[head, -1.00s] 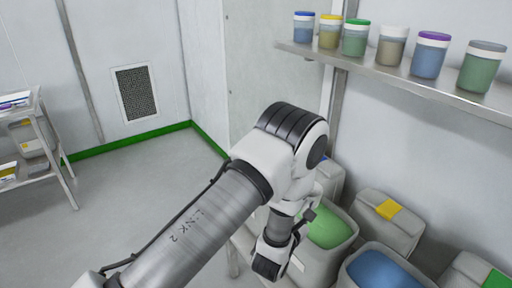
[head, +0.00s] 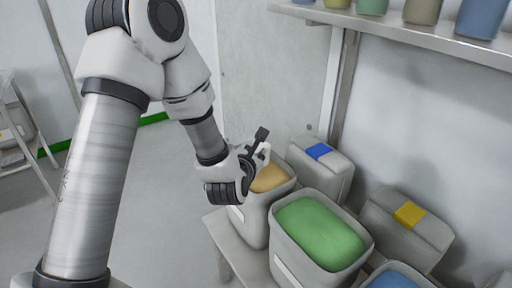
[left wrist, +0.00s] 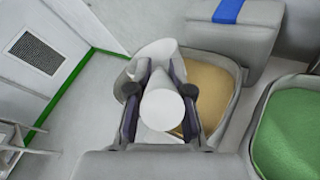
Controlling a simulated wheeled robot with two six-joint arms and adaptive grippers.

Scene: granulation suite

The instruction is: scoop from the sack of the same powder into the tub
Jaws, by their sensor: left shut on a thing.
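My left gripper (head: 256,160) hangs over the left edge of an open sack of tan-yellow powder (head: 270,179). In the left wrist view my left gripper (left wrist: 161,72) is shut on a white scoop (left wrist: 168,108), whose round end faces the camera. The tan-yellow powder (left wrist: 205,92) lies just to the right of the fingers there. I cannot tell whether the scoop touches it or holds powder. An open sack of green powder (head: 319,232) stands nearer, and a blue one (head: 393,281) is at the bottom edge. My right gripper is not in view.
Closed grey containers with a blue label (head: 319,151) and a yellow label (head: 410,214) stand behind the sacks. Tubs of coloured powder (head: 422,10) stand on a wall shelf (head: 400,31). A rack (head: 14,120) is at far left. Open floor lies left of the sacks.

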